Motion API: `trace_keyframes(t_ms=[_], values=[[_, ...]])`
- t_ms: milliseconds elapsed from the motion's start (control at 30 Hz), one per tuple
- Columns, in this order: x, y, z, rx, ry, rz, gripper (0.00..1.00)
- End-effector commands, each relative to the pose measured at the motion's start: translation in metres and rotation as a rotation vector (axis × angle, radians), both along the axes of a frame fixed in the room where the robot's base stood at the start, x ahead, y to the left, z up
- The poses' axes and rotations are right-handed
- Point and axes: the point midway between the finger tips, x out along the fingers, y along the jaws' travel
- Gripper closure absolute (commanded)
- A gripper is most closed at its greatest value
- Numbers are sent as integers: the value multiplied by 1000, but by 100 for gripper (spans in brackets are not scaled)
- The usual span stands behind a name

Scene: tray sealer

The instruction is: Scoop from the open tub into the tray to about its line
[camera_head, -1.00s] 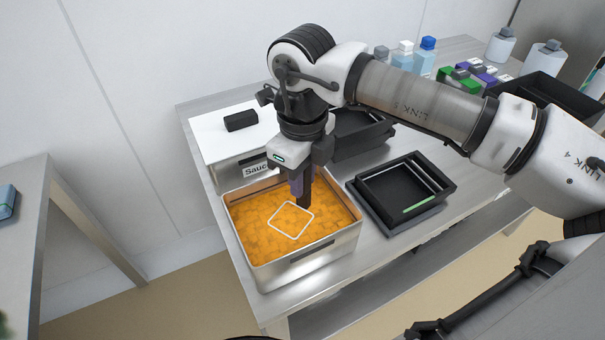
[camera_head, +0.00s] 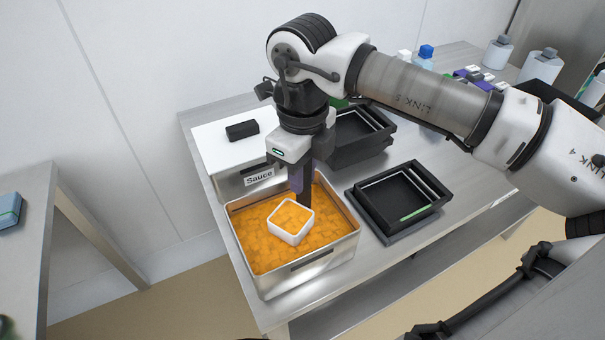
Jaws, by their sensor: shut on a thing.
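The open tub (camera_head: 335,252) is a steel container of orange cubed food, standing at the table's near left. A square white scoop (camera_head: 290,235) filled with orange pieces sits at the surface of the food, its front wall showing above it. My gripper (camera_head: 301,200) points down over the tub's back right part, shut on the scoop; the fingertips and handle are partly hidden. The black tray (camera_head: 432,207) is right of the tub, apart from it. It looks empty, with a green strip along its near inner side.
A closed tub labelled Sauce (camera_head: 215,138) with a white lid and black handle stands behind the open tub. Stacked black trays (camera_head: 355,140) stand behind my gripper. Bottles (camera_head: 426,53) and white jugs (camera_head: 500,50) are at the back. A bare table strip separates tub and tray.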

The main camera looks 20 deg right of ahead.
Motion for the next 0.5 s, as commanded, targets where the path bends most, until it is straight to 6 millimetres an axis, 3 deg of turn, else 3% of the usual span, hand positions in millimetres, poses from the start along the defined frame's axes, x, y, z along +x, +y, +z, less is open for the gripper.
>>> trace_keyframes(t_ms=[500], values=[[0, 0, 50, 0, -1, 0, 100]])
